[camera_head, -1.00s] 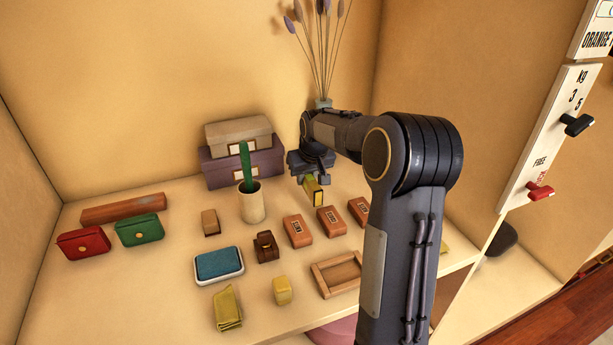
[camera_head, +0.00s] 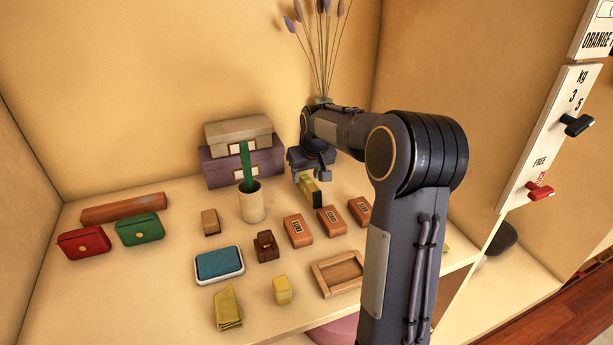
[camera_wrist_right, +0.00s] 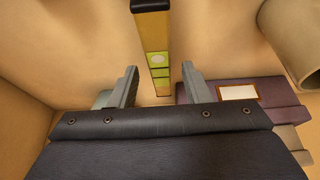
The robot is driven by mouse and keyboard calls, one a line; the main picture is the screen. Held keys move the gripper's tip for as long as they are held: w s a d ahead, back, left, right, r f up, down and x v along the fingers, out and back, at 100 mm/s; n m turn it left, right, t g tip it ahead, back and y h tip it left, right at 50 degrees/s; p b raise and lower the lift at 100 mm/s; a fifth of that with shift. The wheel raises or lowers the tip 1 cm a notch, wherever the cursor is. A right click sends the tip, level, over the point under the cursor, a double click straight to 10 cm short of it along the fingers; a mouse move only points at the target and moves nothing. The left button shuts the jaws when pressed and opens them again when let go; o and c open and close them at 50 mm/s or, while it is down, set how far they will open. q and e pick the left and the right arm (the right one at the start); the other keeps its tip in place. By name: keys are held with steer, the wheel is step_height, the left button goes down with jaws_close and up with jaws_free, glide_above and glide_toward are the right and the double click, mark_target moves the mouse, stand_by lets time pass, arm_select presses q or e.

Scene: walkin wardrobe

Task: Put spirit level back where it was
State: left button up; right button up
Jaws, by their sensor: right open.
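The spirit level (camera_head: 306,185) is a short yellow bar with a black end. It is on the shelf side behind the orange bricks, right of the cactus pot. In the right wrist view the level (camera_wrist_right: 155,45) runs lengthwise between the two fingers, with visible gaps on both sides. My right gripper (camera_head: 312,172) is open just behind and above the level. Its two grey fingers (camera_wrist_right: 160,80) stand apart and do not grip it. Whether the level lies fully on the shelf is hard to tell. My left gripper is not in view.
Stacked boxes (camera_head: 262,165) stand behind the cactus pot (camera_head: 252,206). Several orange bricks (camera_head: 298,231) lie in front of the level. A vase with dry stems (camera_head: 324,50) is behind my arm. Red (camera_head: 84,243) and green (camera_head: 139,229) pouches lie left.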

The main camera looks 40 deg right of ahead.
steer(key=v, duration=1.1)
steer(key=s+a+f+n+y, duration=0.1)
steer(key=s+a+f, duration=0.3)
steer(key=s+a, duration=0.7)
steer(key=s+a+f+n+t+y, duration=0.1)
steer(key=s+a+f+y, duration=0.3)
steer(key=s+a, duration=0.8)
steer(key=s+f, duration=0.1)
steer(key=s, duration=0.2)
